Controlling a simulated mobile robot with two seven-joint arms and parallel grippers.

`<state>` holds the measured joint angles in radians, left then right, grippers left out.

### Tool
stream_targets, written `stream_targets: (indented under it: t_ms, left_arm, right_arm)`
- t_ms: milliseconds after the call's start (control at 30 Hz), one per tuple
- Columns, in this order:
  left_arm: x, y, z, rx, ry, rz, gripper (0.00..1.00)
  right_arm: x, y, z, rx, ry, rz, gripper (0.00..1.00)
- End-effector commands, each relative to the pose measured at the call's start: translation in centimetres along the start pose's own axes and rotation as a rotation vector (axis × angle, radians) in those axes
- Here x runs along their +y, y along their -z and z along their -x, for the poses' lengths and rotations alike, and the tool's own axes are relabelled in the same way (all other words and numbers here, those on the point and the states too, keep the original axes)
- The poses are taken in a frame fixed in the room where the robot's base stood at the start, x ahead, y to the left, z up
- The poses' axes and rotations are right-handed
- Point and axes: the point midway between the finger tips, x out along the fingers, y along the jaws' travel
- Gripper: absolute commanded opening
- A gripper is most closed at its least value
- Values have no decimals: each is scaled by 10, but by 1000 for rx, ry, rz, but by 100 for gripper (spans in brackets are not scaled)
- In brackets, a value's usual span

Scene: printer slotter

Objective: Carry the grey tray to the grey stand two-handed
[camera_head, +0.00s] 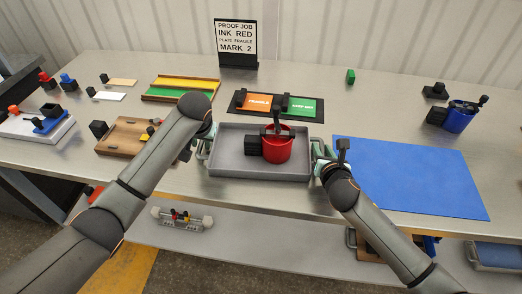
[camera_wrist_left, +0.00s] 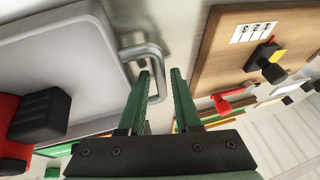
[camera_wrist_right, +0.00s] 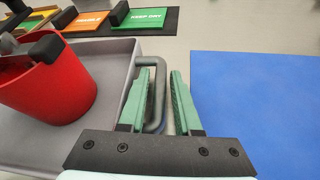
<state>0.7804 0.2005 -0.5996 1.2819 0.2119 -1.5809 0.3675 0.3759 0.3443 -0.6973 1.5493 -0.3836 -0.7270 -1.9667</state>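The grey tray (camera_head: 225,160) sits on the metal table, holding a red pot (camera_head: 277,148) with a black block on its side. It also shows in the left wrist view (camera_wrist_left: 55,45) and right wrist view (camera_wrist_right: 118,65). My left gripper (camera_head: 203,148) is at the tray's left end; its open fingers (camera_wrist_left: 160,78) are at the left handle (camera_wrist_left: 145,52). My right gripper (camera_head: 320,160) is at the right end; its open fingers (camera_wrist_right: 162,75) are either side of the right handle (camera_wrist_right: 158,115), with gaps. I cannot clearly pick out a grey stand.
A blue mat (camera_head: 415,178) lies right of the tray. A wooden board (camera_head: 120,137) is left. Orange and green plates (camera_head: 300,107) lie behind it, near a black sign (camera_head: 237,42). A blue pot (camera_head: 458,118) stands far right. A lower shelf (camera_head: 250,243) runs below.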

Motion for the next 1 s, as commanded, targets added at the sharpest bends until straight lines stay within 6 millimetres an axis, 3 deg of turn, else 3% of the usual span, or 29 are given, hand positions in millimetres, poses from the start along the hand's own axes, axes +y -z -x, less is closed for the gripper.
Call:
stream_targets:
  t_ms: [100, 367, 1000]
  left_arm:
    - [0, 0, 0, 0, 0, 0, 30]
    - [0, 0, 0, 0, 0, 0, 1]
    - [0, 0, 1, 0, 0, 0, 0]
  right_arm:
    - [0, 0, 0, 0, 0, 0, 30]
    - [0, 0, 0, 0, 0, 0, 1]
    - [0, 0, 0, 1, 0, 0, 0]
